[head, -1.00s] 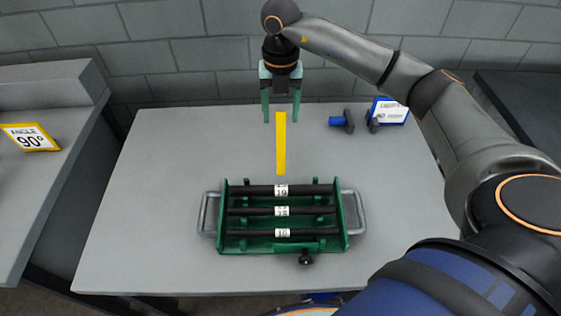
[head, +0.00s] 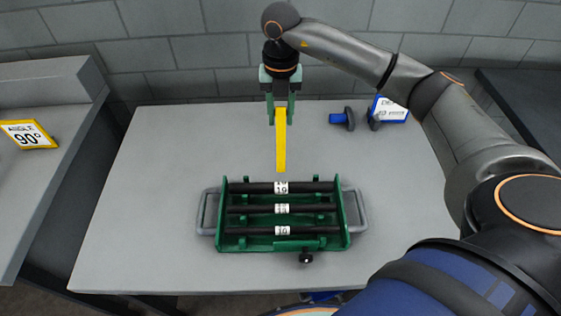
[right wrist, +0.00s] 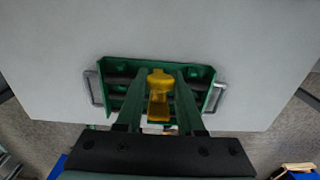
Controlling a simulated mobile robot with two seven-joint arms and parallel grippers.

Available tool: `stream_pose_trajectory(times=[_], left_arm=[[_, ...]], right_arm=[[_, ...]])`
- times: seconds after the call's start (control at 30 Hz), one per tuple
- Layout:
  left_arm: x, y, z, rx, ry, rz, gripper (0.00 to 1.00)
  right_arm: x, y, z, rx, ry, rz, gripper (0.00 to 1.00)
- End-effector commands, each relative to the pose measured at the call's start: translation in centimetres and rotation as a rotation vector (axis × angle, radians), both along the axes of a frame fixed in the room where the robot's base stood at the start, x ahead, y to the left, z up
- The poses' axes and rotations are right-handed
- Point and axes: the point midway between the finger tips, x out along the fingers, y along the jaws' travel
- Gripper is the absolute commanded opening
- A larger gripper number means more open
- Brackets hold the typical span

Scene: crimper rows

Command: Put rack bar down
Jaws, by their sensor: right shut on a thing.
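A long yellow bar (head: 280,145), the likely rack bar, shows behind the green rack in the head view. My right gripper (head: 281,118) is shut on its far, upper end, with a green finger on each side. In the right wrist view the yellow bar (right wrist: 159,92) sits between the fingers (right wrist: 160,100), in front of the rack. I cannot tell whether its lower end touches the table. The green rack (head: 222,222) stands on the table and holds three black rods (head: 255,188) with white number labels. My left gripper is out of view.
The grey table (head: 140,190) is clear left and right of the rack. The rack has grey side handles (head: 204,212) and a black front knob (head: 306,258). At the back right are a blue-and-black tool (head: 343,118) and a blue-framed sign (head: 392,110). An "ANGLE 90°" sign (head: 28,135) stands left.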

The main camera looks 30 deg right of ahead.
Motion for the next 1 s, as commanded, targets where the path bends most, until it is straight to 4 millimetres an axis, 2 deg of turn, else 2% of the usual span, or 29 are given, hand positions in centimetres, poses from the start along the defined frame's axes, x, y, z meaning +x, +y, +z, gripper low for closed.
stream_pose_trajectory(times=[0.37, 1.0], left_arm=[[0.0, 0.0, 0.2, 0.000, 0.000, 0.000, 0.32], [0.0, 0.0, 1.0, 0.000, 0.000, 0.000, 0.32]], right_arm=[[-0.4, 0.3, 0.1, 0.000, 0.000, 0.001, 0.10], [-4.3, 2.7, 0.0, 0.001, 0.007, 0.003, 0.11]])
